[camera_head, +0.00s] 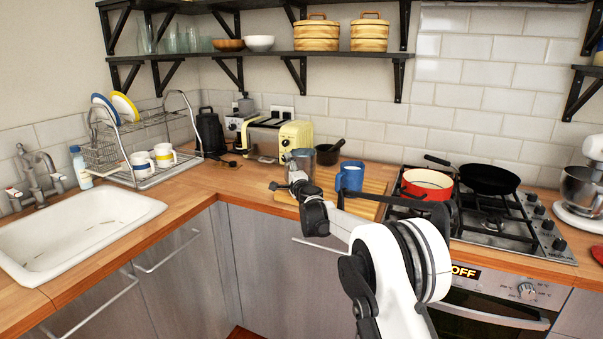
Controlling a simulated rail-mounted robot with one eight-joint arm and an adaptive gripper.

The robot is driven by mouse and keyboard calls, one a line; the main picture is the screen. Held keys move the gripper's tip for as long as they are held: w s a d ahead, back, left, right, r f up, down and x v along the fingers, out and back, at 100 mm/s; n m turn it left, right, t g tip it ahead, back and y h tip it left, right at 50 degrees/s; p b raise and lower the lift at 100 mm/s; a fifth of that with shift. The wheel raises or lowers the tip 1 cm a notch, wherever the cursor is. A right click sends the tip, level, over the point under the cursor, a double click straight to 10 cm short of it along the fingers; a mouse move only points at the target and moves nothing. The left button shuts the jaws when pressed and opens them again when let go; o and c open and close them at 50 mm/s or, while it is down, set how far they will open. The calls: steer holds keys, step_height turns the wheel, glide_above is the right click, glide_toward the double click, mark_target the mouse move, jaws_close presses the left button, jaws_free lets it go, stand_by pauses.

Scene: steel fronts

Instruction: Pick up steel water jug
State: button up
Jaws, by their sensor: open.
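My gripper is in front of the jug in this view, at the end of my white and black arm. It is open, and I see nothing held in it. I cannot tell from this one view whether the fingers touch the jug or how far apart they are in depth.
A dark mortar (327,155) and a cream toaster (293,138) are behind. A red pot (427,186) and black pan (489,178) sit on the stove. Free counter (215,180) lies left.

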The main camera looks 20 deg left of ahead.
steer(key=c, duration=1.8)
steer(key=shift+r, duration=0.3)
steer(key=shift+r, duration=1.65)
steer(key=shift+s+a+r+p, duration=0.15)
steer(key=shift+s+a+r, duration=1)
steer(key=shift+s+a, duration=0.2)
steer(key=shift+s+a+r+p, duration=0.1)
steer(key=shift+s+a+r, duration=1.1)
steer(key=shift+s, duration=0.3)
steer(key=shift+s+a+r+p, duration=0.15)
steer(key=shift+s+a+r, duration=1)
steer(key=shift+s+a, duration=0.2)
